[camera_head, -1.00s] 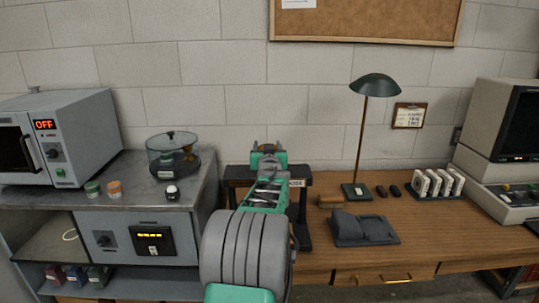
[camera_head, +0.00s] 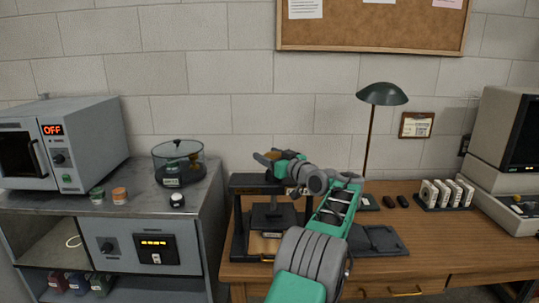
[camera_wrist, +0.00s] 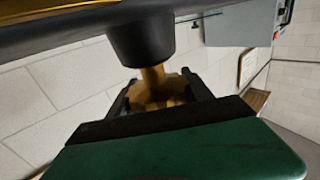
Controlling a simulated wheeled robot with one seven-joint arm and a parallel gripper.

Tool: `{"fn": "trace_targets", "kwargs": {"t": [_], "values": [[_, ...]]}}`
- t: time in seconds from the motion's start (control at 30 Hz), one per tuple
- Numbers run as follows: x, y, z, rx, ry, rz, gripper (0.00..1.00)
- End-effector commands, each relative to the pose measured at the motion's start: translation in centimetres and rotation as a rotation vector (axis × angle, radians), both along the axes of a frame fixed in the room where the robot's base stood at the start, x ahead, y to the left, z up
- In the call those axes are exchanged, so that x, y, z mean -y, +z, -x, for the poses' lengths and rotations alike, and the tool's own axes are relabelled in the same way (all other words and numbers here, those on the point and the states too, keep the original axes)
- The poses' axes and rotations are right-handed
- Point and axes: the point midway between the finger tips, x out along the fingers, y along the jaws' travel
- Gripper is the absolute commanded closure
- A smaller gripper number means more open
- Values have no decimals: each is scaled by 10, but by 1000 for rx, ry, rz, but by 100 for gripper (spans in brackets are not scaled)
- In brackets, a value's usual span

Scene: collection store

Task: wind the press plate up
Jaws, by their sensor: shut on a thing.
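The press (camera_head: 239,222) is a dark frame with two uprights and a crossbeam at the left end of the wooden desk. Its dark press plate (camera_head: 272,217) hangs inside the frame, with a gap above the tan item on the base. My gripper (camera_head: 276,157) is at the top of the press, shut on the press handle (camera_head: 261,160), a tan bar end that shows above the crossbeam. In the wrist view the brass-coloured handle part (camera_wrist: 155,92) sits between the dark jaws, below a black collar (camera_wrist: 140,40). The gripper hides much of the handle.
My arm crosses in front of the desk to the right of the press. A green lamp (camera_head: 382,95), a dark stand (camera_head: 378,241) and a rack (camera_head: 446,194) stand to the right. A glass-covered balance (camera_head: 178,165) is on the grey bench at left.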

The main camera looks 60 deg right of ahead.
Motion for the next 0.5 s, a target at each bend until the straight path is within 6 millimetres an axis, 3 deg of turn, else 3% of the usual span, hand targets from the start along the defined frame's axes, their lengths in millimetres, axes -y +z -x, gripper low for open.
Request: {"fn": "trace_targets", "kwargs": {"t": [0.43,0.47,0.5], "values": [[0,1,-1,2,8,0,82],[0,1,-1,2,8,0,39],[0,1,-1,2,8,0,36]]}}
